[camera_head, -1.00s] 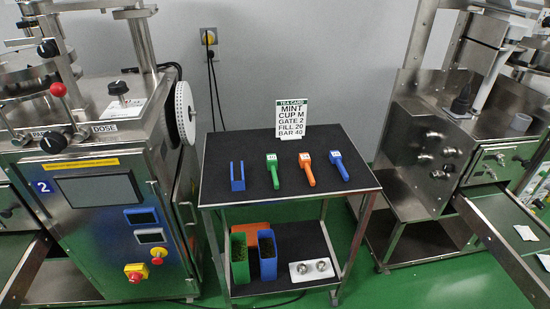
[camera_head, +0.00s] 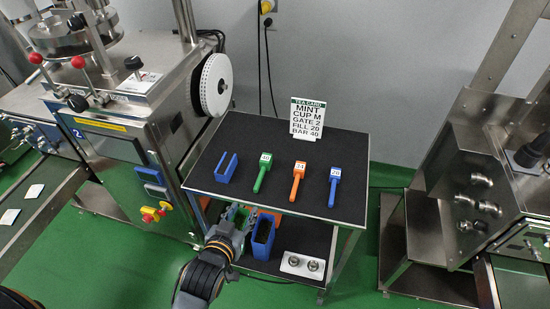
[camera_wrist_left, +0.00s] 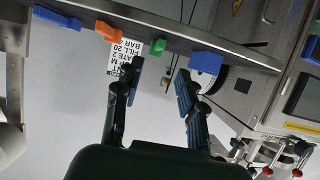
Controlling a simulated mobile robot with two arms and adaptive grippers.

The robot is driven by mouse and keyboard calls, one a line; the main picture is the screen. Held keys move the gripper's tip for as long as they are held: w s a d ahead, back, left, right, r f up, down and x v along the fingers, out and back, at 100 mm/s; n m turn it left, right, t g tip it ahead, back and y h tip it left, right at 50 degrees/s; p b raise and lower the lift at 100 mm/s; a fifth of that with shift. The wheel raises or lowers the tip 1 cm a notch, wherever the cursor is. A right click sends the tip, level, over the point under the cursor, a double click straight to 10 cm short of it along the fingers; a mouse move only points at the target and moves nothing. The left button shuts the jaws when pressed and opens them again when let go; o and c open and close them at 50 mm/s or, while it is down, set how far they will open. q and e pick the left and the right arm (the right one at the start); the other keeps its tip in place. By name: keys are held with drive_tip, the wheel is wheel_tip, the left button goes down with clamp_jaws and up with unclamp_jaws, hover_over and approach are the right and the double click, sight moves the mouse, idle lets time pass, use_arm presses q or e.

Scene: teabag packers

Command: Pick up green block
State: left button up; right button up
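The green block (camera_head: 263,170), a square head with a white label and a narrow handle, lies on the black table top between the blue U-shaped piece (camera_head: 226,168) and the orange handled block (camera_head: 297,181). My left gripper (camera_head: 230,228) is below and in front of the table edge, apart from the green block. In the left wrist view, the gripper (camera_wrist_left: 160,84) has its fingers spread with nothing between them. There the green block (camera_wrist_left: 157,47) shows at the table edge beyond the fingers. My right gripper is not in view.
A blue handled block (camera_head: 334,187) lies at the right of the table. A tea card (camera_head: 307,118) stands at the back. A blue bin (camera_head: 262,238) and a metal-cup holder (camera_head: 302,265) are on the lower shelf. Steel machines flank the table.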

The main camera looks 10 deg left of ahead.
use_arm(q)
approach(256, 187)
drive_tip(key=w+f, duration=0.2)
drive_tip(key=shift+p+x, duration=0.3)
drive_tip(key=shift+x, duration=0.8)
drive_tip(key=shift+w, duration=0.75)
drive_tip(key=p+x, duration=0.1)
drive_tip(key=x, duration=0.3)
drive_tip(key=shift+w+r, duration=0.1)
drive_tip(key=shift+w, duration=0.2)
drive_tip(key=shift+c, duration=0.2)
clamp_jaws()
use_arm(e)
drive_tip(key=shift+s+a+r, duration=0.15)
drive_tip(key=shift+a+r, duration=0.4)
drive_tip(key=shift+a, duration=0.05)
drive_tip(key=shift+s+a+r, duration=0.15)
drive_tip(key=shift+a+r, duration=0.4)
